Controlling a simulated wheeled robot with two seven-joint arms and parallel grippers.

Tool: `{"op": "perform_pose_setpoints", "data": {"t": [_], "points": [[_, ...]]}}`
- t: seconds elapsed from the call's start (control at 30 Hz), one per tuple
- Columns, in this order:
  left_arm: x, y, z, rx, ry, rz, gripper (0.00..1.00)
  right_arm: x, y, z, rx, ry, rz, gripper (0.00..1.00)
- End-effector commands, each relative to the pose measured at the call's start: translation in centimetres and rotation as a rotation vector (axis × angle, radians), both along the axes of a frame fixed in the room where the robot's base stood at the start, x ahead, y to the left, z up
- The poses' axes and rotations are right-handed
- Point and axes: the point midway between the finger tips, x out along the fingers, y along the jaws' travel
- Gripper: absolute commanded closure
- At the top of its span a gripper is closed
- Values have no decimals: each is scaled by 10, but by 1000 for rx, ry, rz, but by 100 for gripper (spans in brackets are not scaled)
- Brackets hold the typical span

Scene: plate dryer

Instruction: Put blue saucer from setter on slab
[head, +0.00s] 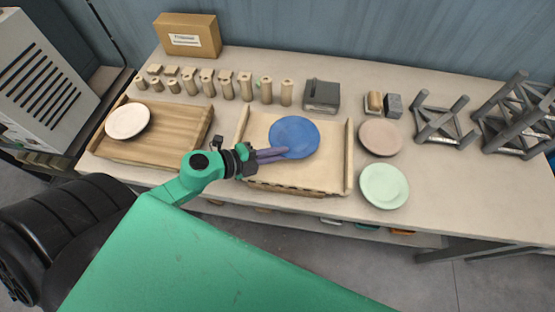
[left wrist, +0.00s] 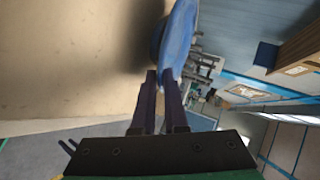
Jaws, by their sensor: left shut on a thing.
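The blue saucer (head: 294,137) is over the pale cream tray-like slab (head: 258,128) with raised side rails, in the middle of the table. My left gripper (head: 284,152) is shut on the saucer's near-left rim. The saucer (left wrist: 181,38) also shows at the fingertips (left wrist: 162,76) in the left wrist view, close to a beige surface with a shadow beside it. I cannot tell whether it touches that surface. A brown wooden board (head: 175,130) with low edges lies to the left, with a white saucer (head: 127,121) on it. My right gripper is not in view.
A pink saucer (head: 380,137) and a mint saucer (head: 384,186) lie right of the slab. Several beige posts (head: 245,86), a dark grey box (head: 322,95) and a cardboard box (head: 188,36) stand behind. Grey racks (head: 444,122) stand at the right.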

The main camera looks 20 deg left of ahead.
Motion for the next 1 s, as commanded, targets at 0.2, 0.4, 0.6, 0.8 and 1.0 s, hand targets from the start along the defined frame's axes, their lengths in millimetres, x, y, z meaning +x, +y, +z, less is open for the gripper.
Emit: {"op": "perform_pose_setpoints", "data": {"t": [0.2, 0.4, 0.6, 0.8, 1.0], "points": [[0, 0, -21, -1, -1, -1, 100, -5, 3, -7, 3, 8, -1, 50], [0, 0, -23, -1, 0, 1, 100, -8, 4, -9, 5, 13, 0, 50], [0, 0, -22, -1, 1, 0, 76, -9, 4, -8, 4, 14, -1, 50], [-1, 1, -20, 0, 1, 1, 76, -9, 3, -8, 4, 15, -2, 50], [-17, 13, -14, 0, 4, 1, 76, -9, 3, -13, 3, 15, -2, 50]]}}
